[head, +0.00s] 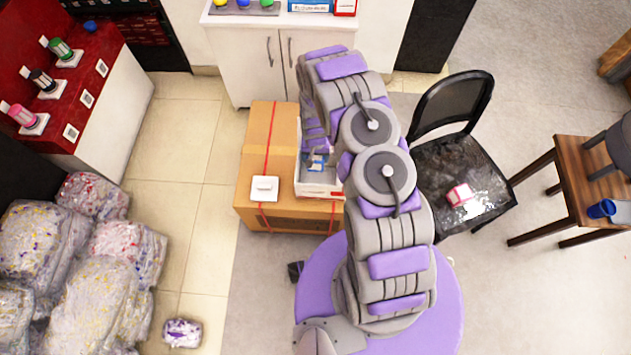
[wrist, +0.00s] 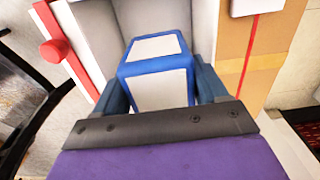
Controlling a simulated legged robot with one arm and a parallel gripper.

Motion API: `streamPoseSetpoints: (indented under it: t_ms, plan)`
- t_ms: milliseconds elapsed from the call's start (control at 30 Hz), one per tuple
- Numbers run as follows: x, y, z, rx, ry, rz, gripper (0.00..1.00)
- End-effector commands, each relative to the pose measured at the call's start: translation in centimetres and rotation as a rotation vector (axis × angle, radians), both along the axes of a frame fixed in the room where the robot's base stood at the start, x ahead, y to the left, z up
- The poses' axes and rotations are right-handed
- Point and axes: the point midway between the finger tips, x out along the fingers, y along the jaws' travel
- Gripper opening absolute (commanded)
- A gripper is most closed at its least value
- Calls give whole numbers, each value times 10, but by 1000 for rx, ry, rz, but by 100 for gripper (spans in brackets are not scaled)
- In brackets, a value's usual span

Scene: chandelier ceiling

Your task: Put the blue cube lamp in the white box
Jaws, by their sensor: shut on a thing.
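The blue cube lamp (wrist: 158,75), blue-edged with white faces, is between the two dark blue fingers of my gripper (wrist: 161,88) in the wrist view. My gripper is shut on it. The white box (wrist: 112,28) surrounds the cube in that view, with grey inner walls and a red knob on its left side. In the head view the white box (head: 312,188) stands open on a cardboard carton. The lamp shows there as a small blue and white patch (head: 317,161) within the box's outline. My arm hides the box's right part. Whether the lamp touches the box floor cannot be told.
The cardboard carton (head: 256,150) with red bands also bears a small white square item (head: 265,188). A black chair (head: 452,170) stands to the right, holding a red and white item. A white cabinet (head: 262,55) is behind.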

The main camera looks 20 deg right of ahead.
Motion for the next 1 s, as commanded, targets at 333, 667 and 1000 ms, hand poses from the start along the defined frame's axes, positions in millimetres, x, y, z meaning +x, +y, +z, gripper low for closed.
streamPoseSetpoints:
  t_ms: [333, 667, 1000]
  plan:
    - [-11, 2, -44, 1, -1, -19, 34]
    - [-10, 2, -91, 2, -2, -21, 34]
    - [-12, 1, -126, 2, 2, -22, 34]
